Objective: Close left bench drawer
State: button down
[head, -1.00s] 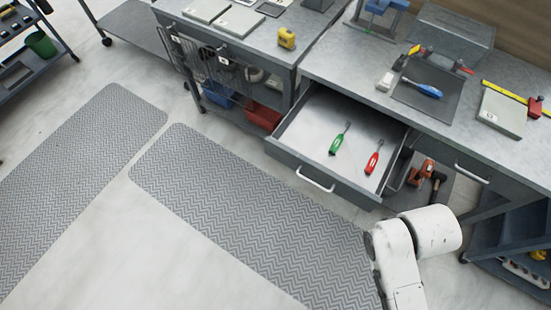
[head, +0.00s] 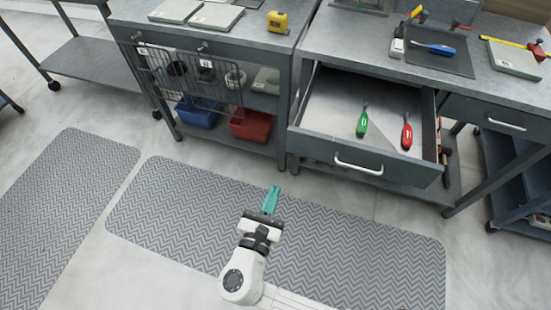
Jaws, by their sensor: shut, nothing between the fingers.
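The left bench drawer (head: 367,173) stands pulled well out from under the grey workbench, its silver bar handle (head: 358,164) on the front face. Inside lie a green-handled screwdriver (head: 362,122) and a red-handled screwdriver (head: 407,133). My gripper (head: 273,191) is over the floor mat, in front and to the left of the drawer, apart from it. Its teal fingers are together and empty, pointing toward the bench. The other bench drawer (head: 497,123), to the right, is shut.
A workbench (head: 305,50) carries a dark tray (head: 438,60) with tools. Left of the drawer stands a cart with a wire basket (head: 190,85), a blue bin (head: 197,113) and a red bin (head: 252,126). Patterned mats (head: 150,215) lie on the clear floor in front.

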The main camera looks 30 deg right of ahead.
aim_at(293, 144)
jog(key=x, duration=1.4)
jog(key=b+x, duration=1.6)
jog(key=x, duration=1.4)
jog(key=shift+w, duration=0.15)
jog(key=shift+w+d+b, duration=0.35)
jog(key=shift+d+b, duration=0.05)
jog(key=shift+d, duration=0.1)
jog(key=shift+w+r, duration=0.15)
jog(key=shift+r, duration=0.15)
jog(key=shift+r, duration=0.1)
